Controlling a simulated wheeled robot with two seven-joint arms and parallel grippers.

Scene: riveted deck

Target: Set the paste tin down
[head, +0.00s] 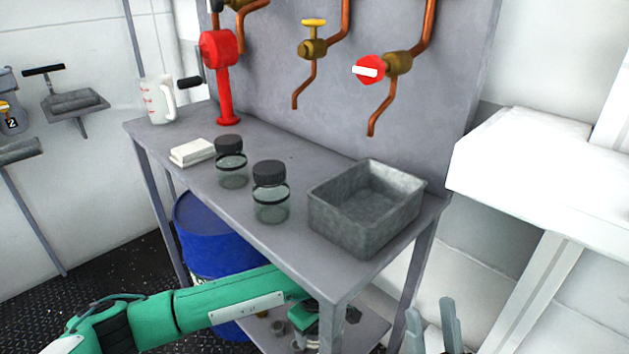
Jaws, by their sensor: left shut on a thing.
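My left arm, green, reaches in from the left and passes in front of the bench leg area to below the bench top. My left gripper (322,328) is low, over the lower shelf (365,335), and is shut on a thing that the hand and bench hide. I cannot make out the paste tin clearly. My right gripper (432,328) shows its grey fingers at the bottom edge, apart and empty, to the right of the bench.
The bench top (240,200) holds a grey metal bin (365,220), two lidded jars (271,200) (231,165), a white block (192,152) and a measuring jug (156,100). A blue drum (215,235) stands beneath. Small parts (278,327) lie on the lower shelf.

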